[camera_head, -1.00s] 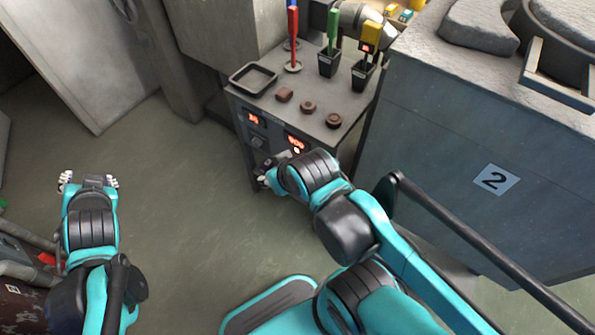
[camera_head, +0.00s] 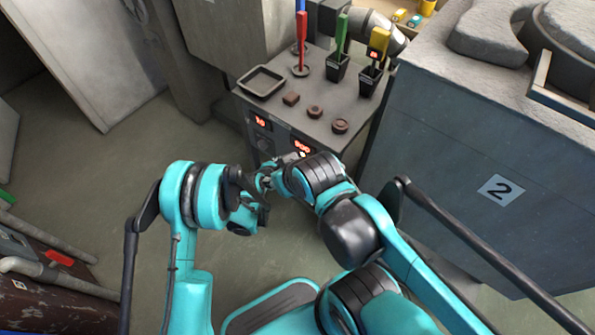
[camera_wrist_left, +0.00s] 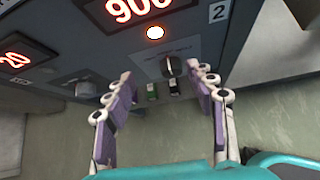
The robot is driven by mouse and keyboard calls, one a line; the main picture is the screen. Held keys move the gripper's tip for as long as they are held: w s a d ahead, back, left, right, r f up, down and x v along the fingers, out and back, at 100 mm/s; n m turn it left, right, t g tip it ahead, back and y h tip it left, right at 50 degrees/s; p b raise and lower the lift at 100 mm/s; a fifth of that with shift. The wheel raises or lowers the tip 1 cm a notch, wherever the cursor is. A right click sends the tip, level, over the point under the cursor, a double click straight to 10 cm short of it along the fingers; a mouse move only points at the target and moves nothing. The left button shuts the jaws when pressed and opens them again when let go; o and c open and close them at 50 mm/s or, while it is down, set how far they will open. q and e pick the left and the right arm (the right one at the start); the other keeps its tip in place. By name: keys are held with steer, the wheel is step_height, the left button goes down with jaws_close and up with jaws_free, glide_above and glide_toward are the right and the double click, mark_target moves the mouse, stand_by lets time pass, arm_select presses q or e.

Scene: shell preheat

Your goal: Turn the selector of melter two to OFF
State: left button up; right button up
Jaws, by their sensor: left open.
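The melter two selector (camera_wrist_left: 172,66) is a dark knob on the grey panel, below the lit 900 display and a round lit lamp. Its printed label is too blurred to read. My left gripper (camera_wrist_left: 164,78) is open, with purple-padded fingers on either side of the knob in the left wrist view. The fingers look apart from it, and nothing is held. In the head view the selector is hidden by my arms. My right gripper (camera_head: 267,181) is near the cabinet front, largely hidden, and its jaws cannot be made out.
A second knob (camera_wrist_left: 86,90) sits at left under another red display (camera_wrist_left: 22,54). The cabinet top holds a tray (camera_head: 261,82), brown pieces (camera_head: 315,111) and black holders (camera_head: 337,66).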

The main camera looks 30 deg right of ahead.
arm_select(q)
steer(key=w+d+f+m+y+b, duration=0.1)
steer(key=d+f, duration=0.3)
steer(key=f, duration=0.5)
steer(key=shift+w+d+b, duration=0.15)
steer(key=shift+w+b, duration=0.15)
steer(key=shift+b, duration=0.6)
steer(key=shift+g, duration=0.3)
steer(key=c, duration=1.2)
